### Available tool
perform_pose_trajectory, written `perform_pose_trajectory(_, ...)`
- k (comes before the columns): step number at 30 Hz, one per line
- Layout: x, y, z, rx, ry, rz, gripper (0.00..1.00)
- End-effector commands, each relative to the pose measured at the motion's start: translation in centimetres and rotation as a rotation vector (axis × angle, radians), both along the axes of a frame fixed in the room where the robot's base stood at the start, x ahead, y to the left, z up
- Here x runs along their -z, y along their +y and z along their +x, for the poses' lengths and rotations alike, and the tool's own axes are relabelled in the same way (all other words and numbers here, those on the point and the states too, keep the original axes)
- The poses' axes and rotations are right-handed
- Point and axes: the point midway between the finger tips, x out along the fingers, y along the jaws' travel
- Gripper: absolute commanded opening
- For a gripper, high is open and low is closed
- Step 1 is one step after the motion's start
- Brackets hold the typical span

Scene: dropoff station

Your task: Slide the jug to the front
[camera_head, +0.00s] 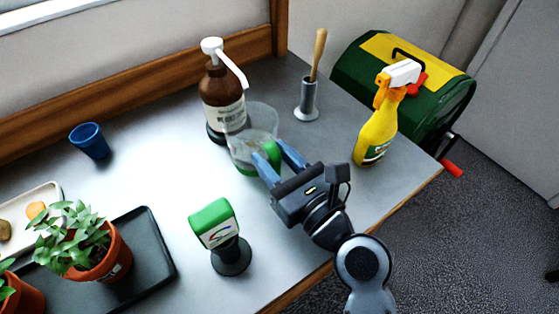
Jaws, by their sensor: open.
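The jug (240,148) appears to be the clear, see-through vessel standing on the grey table, just right of and in front of the brown pump bottle. Something green shows at its lower right. My gripper (267,157) is open, with its two blue-grey fingers reaching toward the back left. The fingertips are at the jug's right and front side, overlapping it in the picture. I cannot tell whether they touch it or straddle part of it.
A brown pump bottle (222,92) stands directly behind the jug. A yellow spray bottle (377,132) and a metal holder with a wooden handle (307,100) stand right. A green-topped device (231,255), potted plant (100,262), black tray (155,262) and blue cup (90,141) are left.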

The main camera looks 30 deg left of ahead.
Motion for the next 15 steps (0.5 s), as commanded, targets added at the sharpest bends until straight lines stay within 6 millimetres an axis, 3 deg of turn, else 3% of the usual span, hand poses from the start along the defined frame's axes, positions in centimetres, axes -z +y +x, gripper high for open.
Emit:
perform_pose_trajectory(3, 0.01, -0.03, 0.0, 0.0, 0.0, 0.0, 0.41)
perform_pose_trajectory(15, 0.01, -0.05, 0.0, 0.0, 0.0, 0.0, 0.03)
